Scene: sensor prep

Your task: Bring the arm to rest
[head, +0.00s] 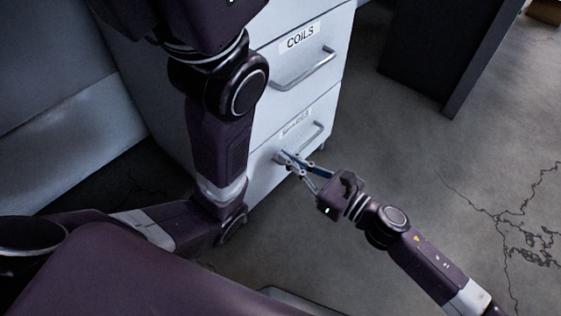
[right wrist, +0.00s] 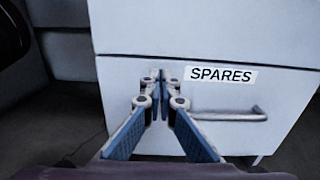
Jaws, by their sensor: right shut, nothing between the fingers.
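My right arm (head: 420,255) comes in from the lower right of the head view. Its gripper (head: 282,157) is shut and empty, with the fingertips in front of the lower drawer (head: 265,178). In the right wrist view the gripper (right wrist: 157,76) points at the drawer front labelled SPARES (right wrist: 220,75), left of its handle (right wrist: 228,115). I cannot tell whether the tips touch the front. My left arm (head: 218,145) is bent in front of the cabinet's left side; its gripper does not show.
The grey cabinet (head: 335,60) has an upper drawer labelled COILS (head: 299,37) with a bar handle (head: 305,70). Both drawers look closed. A dark panel (head: 440,50) stands at the upper right. Cracked concrete floor (head: 450,150) lies open to the right.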

